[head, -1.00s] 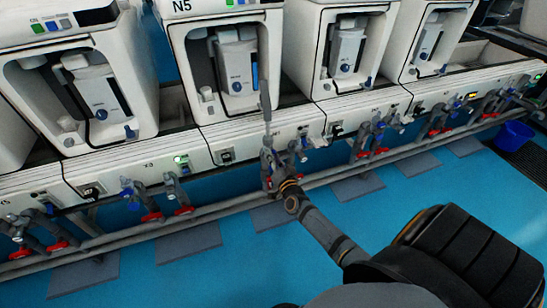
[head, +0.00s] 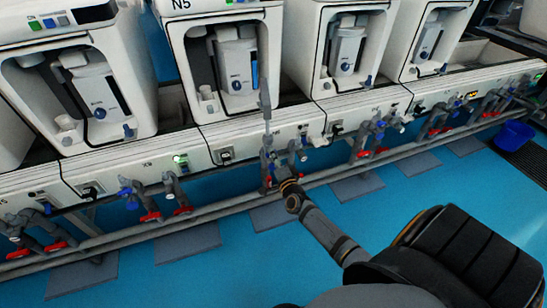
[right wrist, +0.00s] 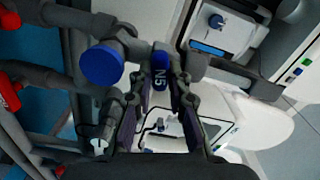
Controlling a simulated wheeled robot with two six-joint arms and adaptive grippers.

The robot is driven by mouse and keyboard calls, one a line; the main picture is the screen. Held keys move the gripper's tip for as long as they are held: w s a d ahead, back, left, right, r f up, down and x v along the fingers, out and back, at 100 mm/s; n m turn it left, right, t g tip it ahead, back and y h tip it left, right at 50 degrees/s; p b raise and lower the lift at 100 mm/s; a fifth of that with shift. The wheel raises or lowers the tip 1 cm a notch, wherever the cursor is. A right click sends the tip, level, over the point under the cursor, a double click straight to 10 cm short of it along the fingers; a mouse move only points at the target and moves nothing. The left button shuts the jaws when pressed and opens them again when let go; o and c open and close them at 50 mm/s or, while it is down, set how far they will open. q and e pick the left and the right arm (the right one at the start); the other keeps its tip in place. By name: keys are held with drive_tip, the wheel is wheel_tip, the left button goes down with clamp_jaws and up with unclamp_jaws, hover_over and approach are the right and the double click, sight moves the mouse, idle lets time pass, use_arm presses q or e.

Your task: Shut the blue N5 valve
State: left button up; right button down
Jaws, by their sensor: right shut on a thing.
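The blue valve handle marked N5 (right wrist: 160,72) shows upright in the right wrist view, between the two fingers of my right gripper (right wrist: 160,88). The fingers are shut on it from both sides. In the head view my right gripper (head: 274,168) is at the pipework below the white N5 unit (head: 222,60). There the gripper and pipes largely hide the handle. My left gripper is in neither view.
A round blue knob (right wrist: 102,66) sits left of the N5 handle in the right wrist view. Grey pipes with red valves (head: 184,210) run along the row of white units. Blue floor (head: 225,280) in front is open. A blue bucket (head: 515,133) stands far right.

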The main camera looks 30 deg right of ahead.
drive_tip(key=shift+f+m, duration=0.15)
drive_tip(key=shift+m, duration=1.05)
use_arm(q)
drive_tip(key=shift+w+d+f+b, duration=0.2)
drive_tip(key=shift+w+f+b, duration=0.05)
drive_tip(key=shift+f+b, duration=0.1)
use_arm(e)
drive_tip(key=shift+m, duration=0.3)
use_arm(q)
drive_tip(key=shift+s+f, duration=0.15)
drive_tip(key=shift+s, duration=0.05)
use_arm(e)
drive_tip(key=c, duration=1.3)
unclamp_jaws()
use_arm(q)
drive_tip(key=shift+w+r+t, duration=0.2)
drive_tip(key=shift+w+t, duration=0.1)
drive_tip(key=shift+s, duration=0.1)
